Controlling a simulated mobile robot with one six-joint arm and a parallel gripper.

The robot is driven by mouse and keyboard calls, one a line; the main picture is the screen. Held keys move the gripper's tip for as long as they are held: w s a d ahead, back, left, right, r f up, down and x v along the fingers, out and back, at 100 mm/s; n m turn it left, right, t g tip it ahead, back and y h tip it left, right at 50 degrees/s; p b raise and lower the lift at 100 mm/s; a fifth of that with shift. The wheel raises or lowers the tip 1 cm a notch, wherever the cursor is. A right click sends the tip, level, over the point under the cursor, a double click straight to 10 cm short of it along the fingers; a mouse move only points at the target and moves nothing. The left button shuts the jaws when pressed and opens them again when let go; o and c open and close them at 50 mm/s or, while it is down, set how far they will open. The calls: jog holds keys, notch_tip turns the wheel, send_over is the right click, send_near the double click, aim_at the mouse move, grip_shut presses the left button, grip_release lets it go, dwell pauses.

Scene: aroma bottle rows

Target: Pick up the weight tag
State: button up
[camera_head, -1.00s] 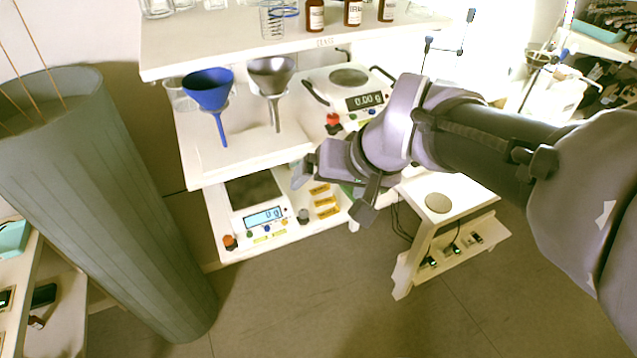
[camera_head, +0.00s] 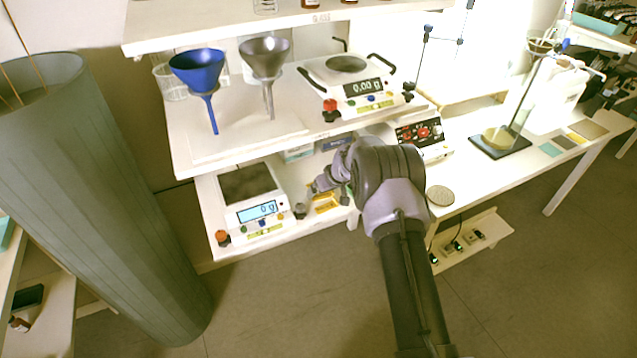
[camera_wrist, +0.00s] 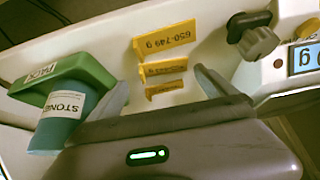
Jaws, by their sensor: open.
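Several yellow weight tags lie in a row on the lower white shelf. In the wrist view the farthest tag (camera_wrist: 165,40) reads "650-749 g"; a second tag (camera_wrist: 164,68) and a nearer one (camera_wrist: 164,87) are closer to me, their print upside down or hard to read. In the head view a yellow tag (camera_head: 325,204) shows beside my gripper (camera_head: 322,187), and my arm hides part of the row. My gripper (camera_wrist: 161,80) is open and empty, its fingers on either side of the nearer tags. I cannot tell whether it touches them.
A scale (camera_head: 250,196) reading 0 g stands left of the tags, with a grey knobbed piece (camera_wrist: 258,40) near it. A green labelled block (camera_wrist: 66,82) and a teal labelled container (camera_wrist: 62,118) lie beside my other finger. The upper shelf (camera_head: 215,146) hangs above, with funnels.

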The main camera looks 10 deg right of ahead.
jog(key=w+b, duration=0.1)
jog(key=w+a, duration=0.1)
jog(key=w, duration=0.1)
jog(key=w+b, duration=0.1)
jog(key=w, duration=0.1)
jog(key=shift+w+a+f+b, duration=0.2)
jog(key=shift+f+b, duration=0.05)
jog(key=shift+b, duration=0.1)
jog(key=shift+w+f+b, duration=0.15)
jog(key=shift+f+b, duration=0.2)
jog(key=shift+b, duration=0.05)
jog(key=shift+r, duration=0.1)
jog(key=c, duration=1.4)
